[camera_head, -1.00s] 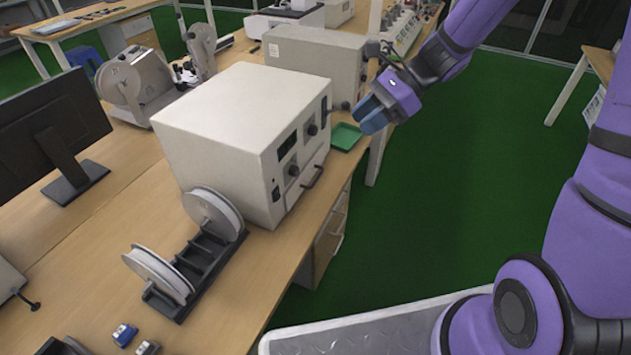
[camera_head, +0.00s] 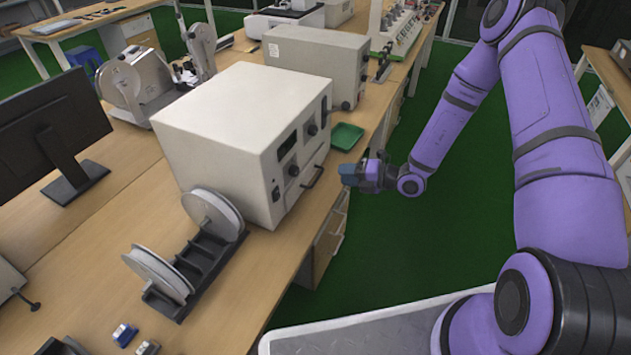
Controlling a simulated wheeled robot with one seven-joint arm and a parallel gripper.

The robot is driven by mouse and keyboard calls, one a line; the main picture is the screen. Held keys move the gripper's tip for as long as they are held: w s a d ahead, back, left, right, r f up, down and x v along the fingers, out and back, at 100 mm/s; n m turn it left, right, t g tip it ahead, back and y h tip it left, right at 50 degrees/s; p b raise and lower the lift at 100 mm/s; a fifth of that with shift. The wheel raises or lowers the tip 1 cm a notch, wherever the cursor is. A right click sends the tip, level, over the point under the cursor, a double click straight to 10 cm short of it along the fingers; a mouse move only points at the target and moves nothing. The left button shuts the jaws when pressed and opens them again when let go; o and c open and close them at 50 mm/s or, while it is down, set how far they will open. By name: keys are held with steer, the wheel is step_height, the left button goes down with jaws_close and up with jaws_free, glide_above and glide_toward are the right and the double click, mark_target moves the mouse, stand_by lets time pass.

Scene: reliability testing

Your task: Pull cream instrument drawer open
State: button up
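The cream instrument (camera_head: 215,120) is a large box on the wooden bench. Its front faces right and carries a dark display, black knobs and a dark handle (camera_head: 313,177) low down. No open gap shows on that front. My gripper (camera_head: 347,174) has blue fingertips pointing left toward the instrument front. In the picture it is a little right of the handle and looks apart from it. The fingers overlap from this angle, so their opening is hidden. No object shows in them.
A green tray (camera_head: 346,136) lies on the bench just beyond my gripper. Under the bench edge is a wooden drawer unit (camera_head: 330,235) with handles. A spool holder (camera_head: 200,262) stands in front of the instrument. A grey instrument (camera_head: 315,60) stands behind. Green floor right of the bench is clear.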

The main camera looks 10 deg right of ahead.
mark_target(316, 180)
step_height(316, 180, down, 5)
steer(key=m+t+h, duration=0.1)
steer(key=m+t, duration=0.1)
steer(key=m, duration=0.2)
steer(key=x, duration=1)
steer(key=shift+w+f, duration=0.15)
steer(key=shift+a, duration=0.1)
steer(key=shift+c, duration=0.4)
jaws_close()
